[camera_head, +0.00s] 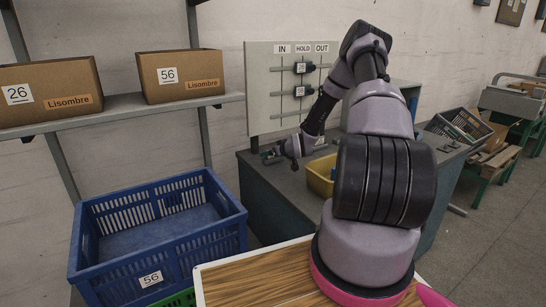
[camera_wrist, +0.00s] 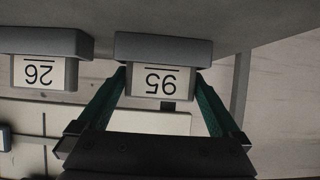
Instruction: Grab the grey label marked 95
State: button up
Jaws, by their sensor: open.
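My gripper (camera_wrist: 160,77) is open, with one green finger on each side of this label. The fingertips reach alongside its white face; I cannot tell whether they touch it. A similar grey label marked 26 (camera_wrist: 45,42) is to the left, outside the fingers. In the head view my gripper (camera_head: 290,149) is low over the grey bench, in front of the board. Label 95 cannot be made out there.
The IN/HOLD/OUT board (camera_head: 264,95) with dark numbered tags stands behind my gripper. A yellow bin (camera_head: 320,180) is on the bench close by. A blue crate (camera_head: 158,235) marked 56 is at left, below a shelf (camera_head: 120,106) with boxes 26 (camera_head: 50,92) and 56 (camera_head: 180,75).

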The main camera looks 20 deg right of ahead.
jog(key=shift+x, duration=1.4)
jog(key=c, duration=1)
